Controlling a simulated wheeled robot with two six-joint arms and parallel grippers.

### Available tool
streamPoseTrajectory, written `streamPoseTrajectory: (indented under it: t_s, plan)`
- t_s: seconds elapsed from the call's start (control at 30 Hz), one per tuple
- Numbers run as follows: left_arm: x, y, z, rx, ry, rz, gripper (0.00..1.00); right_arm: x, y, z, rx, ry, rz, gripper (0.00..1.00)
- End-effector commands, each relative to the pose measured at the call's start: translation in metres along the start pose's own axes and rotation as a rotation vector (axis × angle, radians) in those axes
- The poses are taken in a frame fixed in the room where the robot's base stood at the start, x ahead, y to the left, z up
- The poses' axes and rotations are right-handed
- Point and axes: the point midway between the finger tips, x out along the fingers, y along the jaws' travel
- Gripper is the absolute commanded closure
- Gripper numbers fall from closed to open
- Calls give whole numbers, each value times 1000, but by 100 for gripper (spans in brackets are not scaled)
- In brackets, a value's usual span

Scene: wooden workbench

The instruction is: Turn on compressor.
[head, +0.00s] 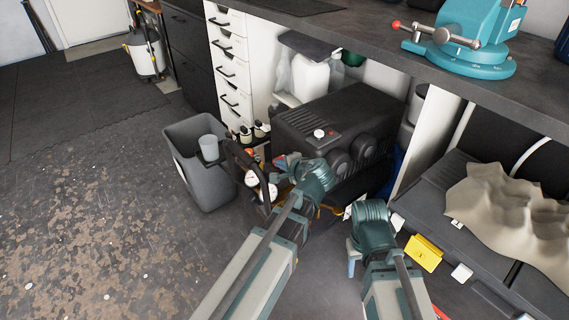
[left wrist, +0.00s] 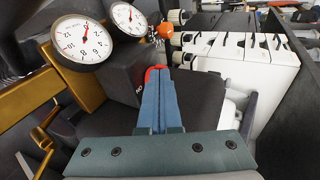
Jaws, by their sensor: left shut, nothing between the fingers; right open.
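The black compressor (head: 335,115) stands on the floor under the bench. Its white gauges (head: 252,178) show at its left side, and they are large in the left wrist view (left wrist: 82,40). Beside them is a dark box (left wrist: 130,78) with partly hidden lettering. A red part (left wrist: 153,70) shows at this box, right at the tips of my left gripper (left wrist: 160,78); I cannot tell whether they touch. My left gripper is shut and empty, and in the head view it is at the compressor's front left. My right gripper (head: 353,264) is open, low in front of the compressor, partly hidden by its wrist.
A grey bin (head: 207,180) stands close left of the compressor. White drawers (head: 230,65) are behind it. The bench (head: 430,65) with a teal vise (head: 465,40) overhangs at the right. A yellow item (head: 424,253) lies at lower right.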

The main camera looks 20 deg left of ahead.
Motion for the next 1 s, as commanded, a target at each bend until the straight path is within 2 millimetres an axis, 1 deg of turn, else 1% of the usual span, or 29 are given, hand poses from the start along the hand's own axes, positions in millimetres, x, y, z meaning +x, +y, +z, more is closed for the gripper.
streamPoseTrajectory:
  t_s: [0.1,0.3,0.7,1.0]
  plan:
    - [2,-1,7,-3,-6,0,100,0,0,0,0,0,0,50]
    - [6,-3,14,-5,-10,1,100,0,0,0,0,0,0,50]
    - [13,-7,21,-6,-8,1,100,0,0,0,0,0,0,50]
    - [15,-9,23,-5,-8,1,100,0,0,0,0,0,0,50]
